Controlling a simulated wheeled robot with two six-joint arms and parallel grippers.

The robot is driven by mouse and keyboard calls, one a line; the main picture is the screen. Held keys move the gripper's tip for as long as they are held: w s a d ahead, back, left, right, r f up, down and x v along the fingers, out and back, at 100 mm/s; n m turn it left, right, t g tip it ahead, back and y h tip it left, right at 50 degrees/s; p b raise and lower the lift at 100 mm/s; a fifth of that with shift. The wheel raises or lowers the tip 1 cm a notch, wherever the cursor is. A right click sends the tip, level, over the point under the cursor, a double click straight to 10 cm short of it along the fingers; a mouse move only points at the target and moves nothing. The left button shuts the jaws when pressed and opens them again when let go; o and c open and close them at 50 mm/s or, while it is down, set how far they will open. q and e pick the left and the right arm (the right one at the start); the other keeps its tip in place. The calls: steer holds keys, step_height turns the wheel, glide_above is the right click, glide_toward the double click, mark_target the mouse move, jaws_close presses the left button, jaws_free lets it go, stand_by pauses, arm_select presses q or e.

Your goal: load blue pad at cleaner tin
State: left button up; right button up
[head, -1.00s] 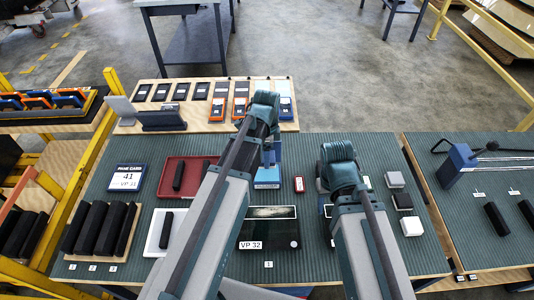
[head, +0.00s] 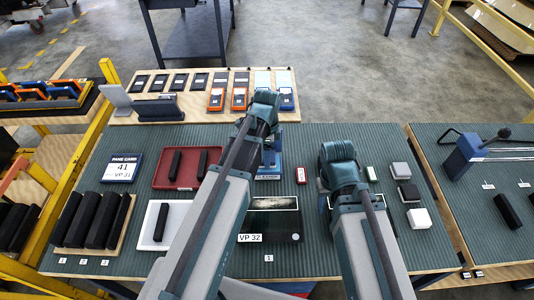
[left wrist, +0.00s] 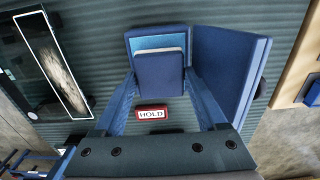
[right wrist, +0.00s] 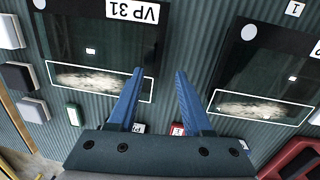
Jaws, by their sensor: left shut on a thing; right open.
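In the left wrist view my left gripper (left wrist: 160,84) is shut on the blue pad (left wrist: 158,76), a small dark blue block with a pale layer. The pad is over the light blue top of the cleaner tin (left wrist: 134,46); I cannot tell whether they touch. In the head view the tin (head: 267,176) shows low beside my left arm, which hides the pad and the fingertips. My right gripper (right wrist: 159,72) is open and empty above the table, near the dark pane marked VP 31 (right wrist: 95,45).
A dark blue upright holder (left wrist: 222,65) stands close beside the tin. A red HOLD label (left wrist: 152,113) lies near it. The VP 32 pane (head: 270,218), red tray (head: 164,181), white tray (head: 150,241) and small blocks (head: 402,170) occupy the table.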

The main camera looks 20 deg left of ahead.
arm_select(q)
steer(key=shift+f+b, duration=0.55)
arm_select(e)
steer(key=shift+f, duration=0.55)
stand_by(1.2)
arm_select(q)
step_height(320, 180, up, 7)
steer(key=p, duration=0.7)
steer(key=shift+r, duration=0.1)
arm_select(e)
step_height(320, 180, up, 7)
